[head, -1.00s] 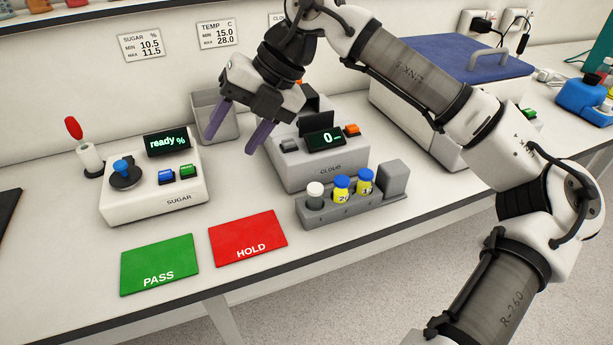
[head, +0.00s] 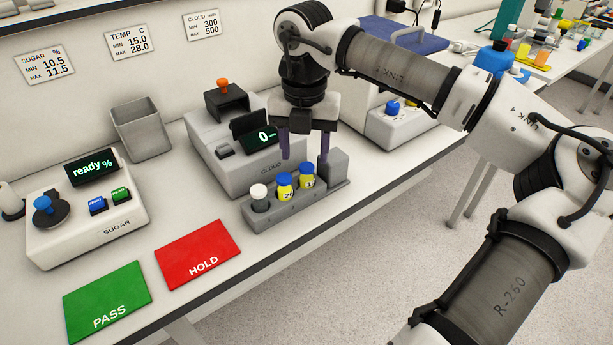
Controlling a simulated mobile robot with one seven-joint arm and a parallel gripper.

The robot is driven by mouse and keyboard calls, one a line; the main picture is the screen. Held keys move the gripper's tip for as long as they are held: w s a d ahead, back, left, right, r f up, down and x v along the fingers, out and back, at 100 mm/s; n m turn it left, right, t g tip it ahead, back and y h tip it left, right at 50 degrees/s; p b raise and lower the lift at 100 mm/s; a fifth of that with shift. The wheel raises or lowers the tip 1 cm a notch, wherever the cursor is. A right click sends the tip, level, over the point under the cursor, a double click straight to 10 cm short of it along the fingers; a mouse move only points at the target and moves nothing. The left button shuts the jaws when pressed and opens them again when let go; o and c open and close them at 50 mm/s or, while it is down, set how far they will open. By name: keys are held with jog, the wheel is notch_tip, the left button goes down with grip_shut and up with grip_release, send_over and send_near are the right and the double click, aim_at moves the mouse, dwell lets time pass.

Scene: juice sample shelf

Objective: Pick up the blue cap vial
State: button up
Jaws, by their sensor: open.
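Two blue cap vials with yellow bodies stand upright in a grey rack (head: 288,214). The left blue cap vial (head: 284,187) carries a label that looks like "20". The right blue cap vial (head: 306,176) has a label I cannot read fully. A white cap vial (head: 259,197) stands at the rack's left end. My gripper (head: 304,158) points down with its purple fingers apart and empty. In the picture its fingers flank the right blue cap vial from above and behind. I cannot tell the exact depth between them.
The cloud meter (head: 238,160) stands right behind the rack. A taller grey block (head: 333,168) rises at the rack's right end. The red HOLD mat (head: 198,254) and green PASS mat (head: 105,301) lie clear at the front. The sugar meter (head: 88,225) is at left.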

aim_at(307, 166)
jog(key=shift+d+f+p, duration=0.15)
jog(key=shift+f+p, duration=0.75)
jog(key=shift+f, duration=1.75)
jog(key=c, duration=1.1)
jog(key=shift+r, duration=0.1)
